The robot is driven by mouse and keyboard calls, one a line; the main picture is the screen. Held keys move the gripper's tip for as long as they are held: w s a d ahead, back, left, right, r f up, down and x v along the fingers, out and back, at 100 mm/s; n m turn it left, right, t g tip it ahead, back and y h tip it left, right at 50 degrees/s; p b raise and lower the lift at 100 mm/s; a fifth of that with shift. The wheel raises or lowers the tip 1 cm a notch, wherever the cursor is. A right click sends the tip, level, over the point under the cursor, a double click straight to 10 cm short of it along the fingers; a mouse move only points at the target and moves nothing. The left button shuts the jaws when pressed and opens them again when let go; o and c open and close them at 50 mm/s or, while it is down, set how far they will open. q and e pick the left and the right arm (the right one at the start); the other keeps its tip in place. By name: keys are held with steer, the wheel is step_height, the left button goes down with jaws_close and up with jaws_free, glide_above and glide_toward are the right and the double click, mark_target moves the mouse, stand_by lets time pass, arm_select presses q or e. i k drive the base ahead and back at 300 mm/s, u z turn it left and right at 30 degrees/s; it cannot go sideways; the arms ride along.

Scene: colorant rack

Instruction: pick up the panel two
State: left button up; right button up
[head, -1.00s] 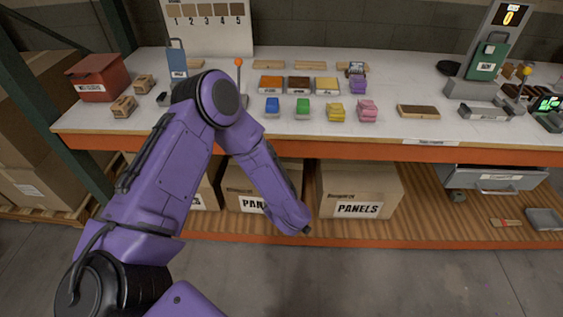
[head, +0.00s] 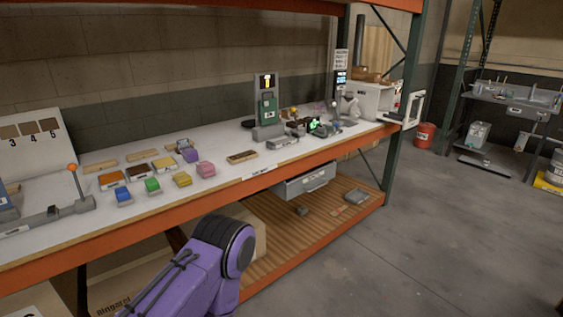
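No piece marked as panel two can be made out. Several flat wooden pieces lie on the white bench top: a darker one (head: 242,156) lies near the front edge, and paler strips, such as this one (head: 141,156), lie along the back. The sample board (head: 30,145) stands at the far left and shows squares marked 3, 4 and 5; its left part is outside the view. One purple arm of mine reaches in from the bottom, in front of the shelf. Neither of my grippers is in view.
Coloured blocks, such as the green one (head: 152,185), sit mid-bench. A grey lever device (head: 50,216) is at left, and a green-fronted scale (head: 268,108) stands at the back. A grey drawer (head: 305,182) hangs below the bench. The floor (head: 440,230) at right is clear.

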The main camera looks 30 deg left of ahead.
mark_target(243, 156)
steer(key=z, duration=0.2)
steer(key=i, duration=1.7)
steer(key=u, duration=0.65)
